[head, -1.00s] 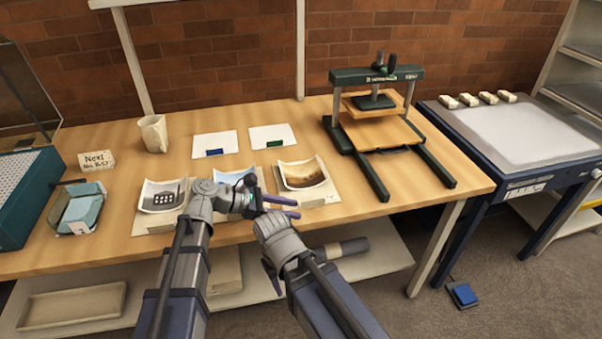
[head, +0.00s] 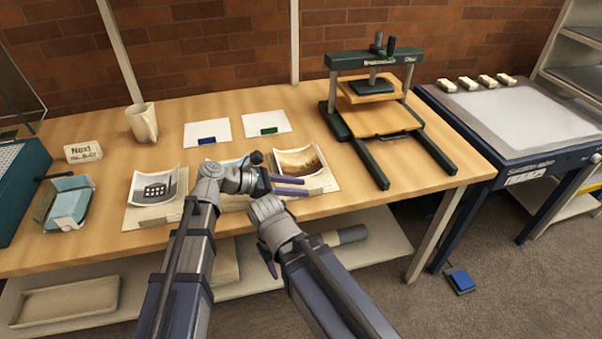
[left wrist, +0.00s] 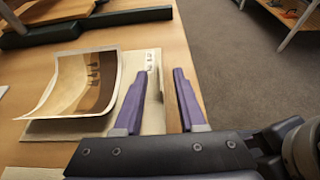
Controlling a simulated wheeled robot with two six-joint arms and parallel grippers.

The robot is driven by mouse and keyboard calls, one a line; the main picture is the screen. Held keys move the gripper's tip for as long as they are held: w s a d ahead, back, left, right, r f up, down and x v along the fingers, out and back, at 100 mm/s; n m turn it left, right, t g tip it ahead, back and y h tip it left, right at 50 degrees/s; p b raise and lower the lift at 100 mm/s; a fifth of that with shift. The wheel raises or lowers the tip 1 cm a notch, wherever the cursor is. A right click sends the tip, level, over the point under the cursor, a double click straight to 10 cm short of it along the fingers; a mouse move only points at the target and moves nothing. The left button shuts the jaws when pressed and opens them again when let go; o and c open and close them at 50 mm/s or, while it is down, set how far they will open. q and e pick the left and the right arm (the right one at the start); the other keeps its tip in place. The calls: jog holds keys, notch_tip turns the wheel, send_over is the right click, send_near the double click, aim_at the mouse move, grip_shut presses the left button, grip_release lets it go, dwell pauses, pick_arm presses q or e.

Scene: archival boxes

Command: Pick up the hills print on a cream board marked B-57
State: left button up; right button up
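A curled sepia print of brown hills (head: 300,163) lies on a cream board (head: 326,184) near the table's front edge; the board's mark is too small to read. In the left wrist view the print (left wrist: 72,85) curls up at its left side, and the board (left wrist: 150,75) carries small dark marks. My left gripper (head: 304,186) is open at the board's front edge. In the left wrist view its two fingers (left wrist: 158,100) stand either side of that edge, with nothing gripped. My right gripper (head: 270,262) hangs below table height, in front of the table; its fingers are mostly hidden.
A grey print of a building (head: 152,186) lies at left; another print is largely hidden behind my left arm. A green press (head: 375,90) stands right of the hills print.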

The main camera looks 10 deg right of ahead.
aim_at(312, 189)
pick_arm(q)
jog(key=b+x, duration=0.2)
jog(key=x, duration=0.3)
jog(key=shift+a+f, duration=0.1)
jog(key=shift+f, duration=0.05)
grip_shut()
dwell(1.2)
